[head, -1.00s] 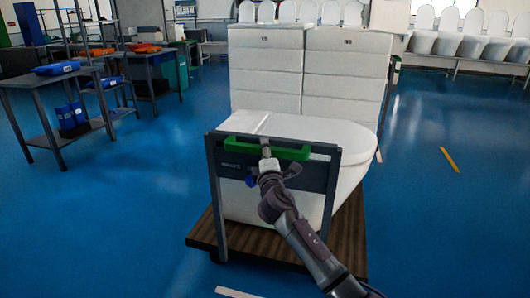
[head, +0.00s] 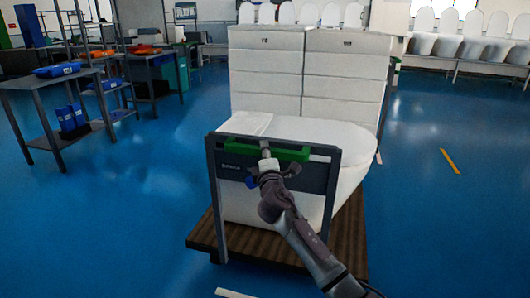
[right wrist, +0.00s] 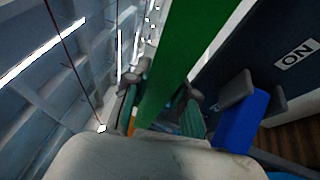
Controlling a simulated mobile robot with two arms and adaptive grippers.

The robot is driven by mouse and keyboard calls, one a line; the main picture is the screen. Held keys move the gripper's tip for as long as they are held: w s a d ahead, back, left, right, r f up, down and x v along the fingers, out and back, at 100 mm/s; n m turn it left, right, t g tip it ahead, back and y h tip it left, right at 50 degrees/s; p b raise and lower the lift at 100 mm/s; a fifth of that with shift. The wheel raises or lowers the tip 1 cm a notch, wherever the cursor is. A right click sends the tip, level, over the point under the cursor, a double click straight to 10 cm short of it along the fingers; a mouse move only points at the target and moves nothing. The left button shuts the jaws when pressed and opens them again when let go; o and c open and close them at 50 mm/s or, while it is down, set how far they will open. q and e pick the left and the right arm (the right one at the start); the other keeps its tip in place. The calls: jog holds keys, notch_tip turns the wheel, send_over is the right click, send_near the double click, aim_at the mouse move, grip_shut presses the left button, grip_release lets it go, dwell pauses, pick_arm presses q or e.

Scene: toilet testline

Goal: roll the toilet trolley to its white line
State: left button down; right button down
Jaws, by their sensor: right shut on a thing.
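The toilet trolley (head: 190,238) stands on the blue floor in the head view, with a dark wood base and a grey push frame. A white toilet (head: 338,140) sits on it. The green handle (head: 296,155) runs along the top of the frame. My right gripper (head: 266,154) is shut on the green handle near its middle. In the right wrist view the green handle (right wrist: 178,65) passes between the fingers. A white line piece (head: 233,293) lies on the floor at the bottom edge, close to the trolley's near side. My left gripper is not in view.
Stacked white boxes (head: 265,72) stand right behind the trolley. A workbench (head: 48,82) with blue bins is at the left. An orange floor mark (head: 450,161) lies at the right. Several toilets line a bench at the back right. The floor on both sides is clear.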

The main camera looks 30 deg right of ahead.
jog(key=shift+w+d+r, duration=0.2)
jog(key=shift+w+d, duration=0.05)
jog(key=shift+d, duration=0.15)
jog(key=shift+w+d+r, duration=0.15)
jog(key=shift+w+d, duration=0.05)
jog(key=shift+d, duration=0.2)
jog(key=shift+w+d+f, duration=0.1)
jog(key=shift+w+d, duration=0.05)
jog(key=shift+w, duration=0.1)
jog(key=shift+w+d+f, duration=0.15)
jog(key=shift+w+f, duration=0.25)
jog(key=c, duration=1.2)
grip_release()
jog(key=shift+c, duration=0.2)
jog(key=o, duration=0.3)
jog(key=shift+s+r, duration=0.2)
jog(key=shift+s, duration=0.1)
jog(key=shift+f, duration=0.1)
